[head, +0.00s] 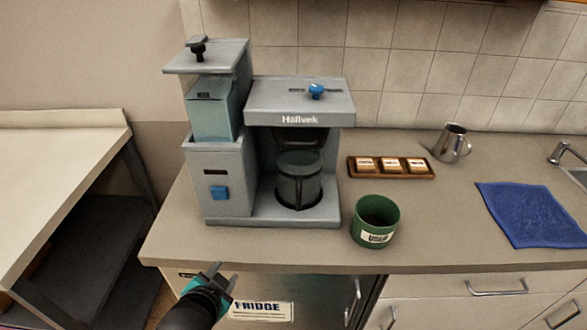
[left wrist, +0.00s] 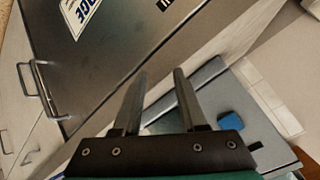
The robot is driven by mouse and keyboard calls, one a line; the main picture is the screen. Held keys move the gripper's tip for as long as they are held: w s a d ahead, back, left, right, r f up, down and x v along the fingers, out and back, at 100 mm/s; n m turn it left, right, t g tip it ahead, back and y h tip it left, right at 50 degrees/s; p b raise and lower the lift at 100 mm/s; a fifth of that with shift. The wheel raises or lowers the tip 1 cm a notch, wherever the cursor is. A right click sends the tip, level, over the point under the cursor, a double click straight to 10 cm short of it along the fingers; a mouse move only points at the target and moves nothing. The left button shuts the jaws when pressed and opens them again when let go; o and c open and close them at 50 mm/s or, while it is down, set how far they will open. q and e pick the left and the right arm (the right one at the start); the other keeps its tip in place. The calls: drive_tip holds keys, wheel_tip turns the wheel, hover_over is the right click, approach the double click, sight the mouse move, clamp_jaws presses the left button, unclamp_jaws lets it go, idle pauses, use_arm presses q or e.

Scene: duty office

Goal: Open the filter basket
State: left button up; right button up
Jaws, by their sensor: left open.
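The grey coffee machine (head: 224,160), labelled Hällvek, stands on the counter. Its brewing head (head: 270,98) has a blue knob (head: 316,91) on top. A dark shape under the head, above the carafe (head: 300,180), lies in shadow; I cannot tell whether it is the filter basket. My left gripper (head: 225,273) is open and empty in front of the counter's edge, below the machine and apart from it. In the left wrist view its two fingers (left wrist: 160,78) are spread, with the machine's blue button (left wrist: 232,125) beyond them. My right gripper is not in view.
A green cup (head: 376,232) marked USED stands right of the machine. Behind it are a wooden tray (head: 391,176) with small labelled items and a metal jug (head: 452,144). A blue cloth (head: 533,214) lies by the sink. The fridge (head: 330,290) is under the counter.

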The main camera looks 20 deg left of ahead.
sight(300, 130)
use_arm(q)
drive_tip(key=w+r+m+t, duration=0.1)
drive_tip(key=r, duration=0.1)
drive_tip(key=w+a+r+m+t, duration=0.1)
drive_tip(key=r, duration=0.2)
drive_tip(key=w+a+r+t+p, duration=0.1)
drive_tip(key=r, duration=0.2)
drive_tip(key=shift+w+a+m+t, duration=0.2)
drive_tip(key=shift+w+m+t, duration=0.1)
drive_tip(key=shift+m, duration=0.1)
drive_tip(key=d+r+m+t+h+p, duration=0.1)
drive_tip(key=d+r+m+t+h, duration=0.15)
drive_tip(key=r+m+h, duration=0.55)
drive_tip(key=d+r+m+t+h+p, duration=0.1)
drive_tip(key=d+r+m+h, duration=0.25)
drive_tip(key=r+m, duration=0.45)
drive_tip(key=w+d+m+p, duration=0.1)
drive_tip(key=w+d+p, duration=0.1)
drive_tip(key=w+d, duration=0.5)
drive_tip(key=w, duration=0.6)
drive_tip(key=shift+f+m+p, duration=0.15)
drive_tip(key=shift+m+p, duration=0.15)
drive_tip(key=shift+m, duration=0.1)
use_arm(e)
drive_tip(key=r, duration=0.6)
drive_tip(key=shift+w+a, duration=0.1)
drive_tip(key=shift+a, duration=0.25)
use_arm(q)
drive_tip(key=shift+w+h, duration=0.1)
drive_tip(key=shift+h, duration=0.15)
